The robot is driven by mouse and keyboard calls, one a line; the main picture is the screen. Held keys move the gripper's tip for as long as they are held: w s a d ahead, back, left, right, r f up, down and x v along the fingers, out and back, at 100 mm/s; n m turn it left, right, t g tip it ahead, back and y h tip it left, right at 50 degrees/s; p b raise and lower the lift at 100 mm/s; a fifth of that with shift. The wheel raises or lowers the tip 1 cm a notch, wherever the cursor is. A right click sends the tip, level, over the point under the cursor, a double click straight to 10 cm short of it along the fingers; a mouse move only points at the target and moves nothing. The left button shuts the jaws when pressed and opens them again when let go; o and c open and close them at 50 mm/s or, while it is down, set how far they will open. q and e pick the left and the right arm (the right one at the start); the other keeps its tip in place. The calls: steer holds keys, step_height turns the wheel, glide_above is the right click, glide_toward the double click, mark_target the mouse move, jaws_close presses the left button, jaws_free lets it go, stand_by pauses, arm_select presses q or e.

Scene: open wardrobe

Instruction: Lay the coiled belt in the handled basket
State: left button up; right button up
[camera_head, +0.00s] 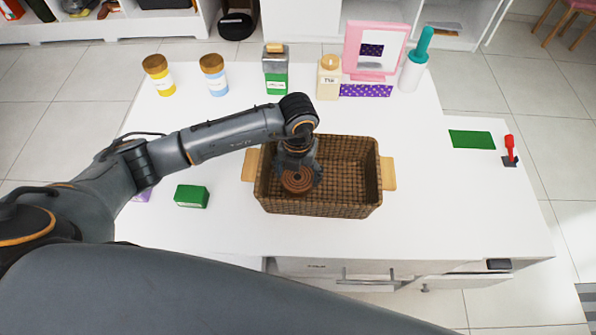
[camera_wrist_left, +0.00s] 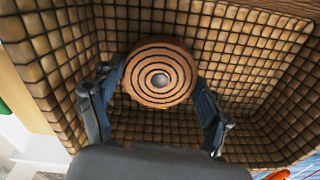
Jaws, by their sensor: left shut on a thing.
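The coiled belt (camera_head: 297,180) is a brown spiral disc with dark lines. In the left wrist view the coil (camera_wrist_left: 158,75) sits between the two fingers of my left gripper (camera_wrist_left: 160,95), which is shut on it. The handled basket (camera_head: 350,208) is brown wicker with pale wooden handles and stands on the white table. My left gripper (camera_head: 298,178) reaches down into the left part of the basket with the coil. I cannot tell whether the coil touches the basket floor. The right gripper is not in view.
Several jars and a pink-framed mirror (camera_head: 373,50) stand along the back of the white table (camera_head: 450,200). A green box (camera_head: 191,196) lies left of the basket.

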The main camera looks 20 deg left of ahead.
mark_target(298, 177)
arm_select(q)
steer(key=shift+f, duration=0.15)
steer(key=o, duration=1.2)
steer(key=shift+r, duration=0.5)
step_height(298, 177, up, 11)
steer(key=shift+r+b, duration=0.2)
steer(key=shift+b, duration=0.8)
